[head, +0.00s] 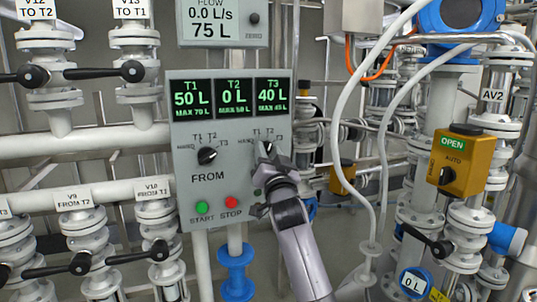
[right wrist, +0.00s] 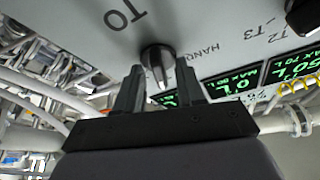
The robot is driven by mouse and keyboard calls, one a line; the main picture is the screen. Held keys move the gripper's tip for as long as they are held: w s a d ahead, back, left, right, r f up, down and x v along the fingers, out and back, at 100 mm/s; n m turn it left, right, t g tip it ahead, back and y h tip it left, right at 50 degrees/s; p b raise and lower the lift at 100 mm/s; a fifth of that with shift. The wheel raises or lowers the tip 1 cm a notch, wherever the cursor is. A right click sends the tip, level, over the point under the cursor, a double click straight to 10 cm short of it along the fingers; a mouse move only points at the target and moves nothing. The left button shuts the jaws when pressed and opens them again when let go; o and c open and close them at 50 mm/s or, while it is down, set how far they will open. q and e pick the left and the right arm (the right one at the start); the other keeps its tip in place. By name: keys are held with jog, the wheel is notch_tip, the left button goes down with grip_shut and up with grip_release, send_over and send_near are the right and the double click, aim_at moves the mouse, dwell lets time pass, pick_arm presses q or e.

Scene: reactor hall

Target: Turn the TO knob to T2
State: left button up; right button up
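The grey control panel (head: 225,190) faces me in the head view. Its TO knob is mostly hidden there behind my right gripper (head: 267,152). The right wrist view shows the dark TO knob (right wrist: 158,55) with the TO lettering (right wrist: 125,19) above it. Its white-marked pointer is towards the bottom of that view, away from the HAND label. I cannot read which label it points at. My right gripper (right wrist: 158,80) is open, its fingertips apart on either side of the knob's pointer, with no clear contact. My left gripper is not in view.
The FROM knob (head: 207,156) is close by on the left of the panel. Below it are a green START button (head: 202,207) and a red STOP button (head: 231,202). White pipes with black valve levers (head: 105,72) stand at left. A yellow AV2 actuator (head: 460,160) stands at right.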

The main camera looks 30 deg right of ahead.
jog(key=shift+s, duration=0.1)
jog(key=v, duration=0.7)
jog(key=shift+b, duration=0.4)
